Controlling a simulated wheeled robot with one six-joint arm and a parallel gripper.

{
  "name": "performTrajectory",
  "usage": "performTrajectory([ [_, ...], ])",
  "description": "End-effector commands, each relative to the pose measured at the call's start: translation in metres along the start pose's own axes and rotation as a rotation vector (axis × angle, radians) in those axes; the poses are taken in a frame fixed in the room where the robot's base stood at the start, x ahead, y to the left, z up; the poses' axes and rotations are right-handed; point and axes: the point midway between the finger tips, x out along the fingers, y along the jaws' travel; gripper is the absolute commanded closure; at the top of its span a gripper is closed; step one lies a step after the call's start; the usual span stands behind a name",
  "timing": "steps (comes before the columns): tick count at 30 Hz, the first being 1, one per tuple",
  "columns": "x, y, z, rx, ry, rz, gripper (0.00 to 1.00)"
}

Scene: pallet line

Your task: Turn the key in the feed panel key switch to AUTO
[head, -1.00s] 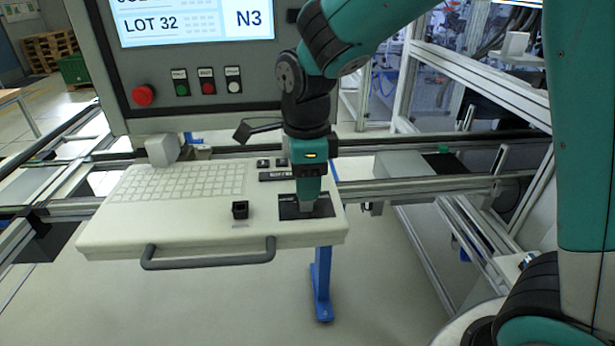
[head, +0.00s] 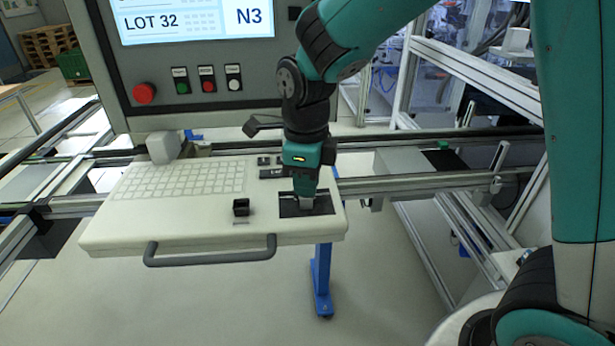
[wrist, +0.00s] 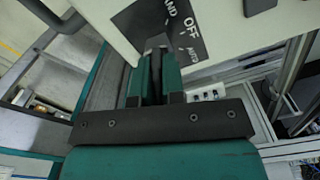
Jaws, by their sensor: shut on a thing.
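The black key switch plate (head: 318,206) lies on the right part of the pale desk panel. In the wrist view the plate (wrist: 190,42) carries white lettering: OFF is clear, HAND is partly cut off, and a third word beside OFF is partly readable. My gripper (head: 306,203) points down at the plate, its fingertips at the switch. In the wrist view its fingers (wrist: 156,58) are shut close together over the switch. The key is hidden between them, so I cannot tell which label it points to.
A small black box (head: 241,207) stands left of the plate. A keyboard (head: 185,180) and a front handle (head: 210,255) are on the desk. Behind stands a screen panel with a red button (head: 144,93). Metal rails (head: 420,184) run at the right.

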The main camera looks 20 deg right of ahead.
Motion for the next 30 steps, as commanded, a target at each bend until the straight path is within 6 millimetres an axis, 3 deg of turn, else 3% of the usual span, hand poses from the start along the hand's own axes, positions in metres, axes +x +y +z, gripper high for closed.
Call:
performTrajectory([
  [7, -0.0018, 0.0003, -0.0010, 0.426, 0.002, 0.000, 1.00],
  [8, 0.0012, 0.0001, -0.0007, 0.434, 0.001, -0.001, 1.00],
  [9, 0.0004, 0.0001, -0.0007, 0.429, 0.001, -0.001, 0.83],
  [12, 0.0000, 0.0002, -0.0006, 0.426, 0.001, -0.001, 0.60],
  [18, 0.0000, 0.0003, -0.0003, 0.424, 0.001, 0.000, 0.60],
  [21, 0.0000, 0.0003, -0.0002, 0.423, 0.001, 0.000, 0.37],
  [22, 0.0000, 0.0003, -0.0002, 0.423, 0.001, 0.000, 0.35],
  [30, -0.0001, 0.0003, -0.0002, 0.423, 0.001, 0.000, 0.35],
])
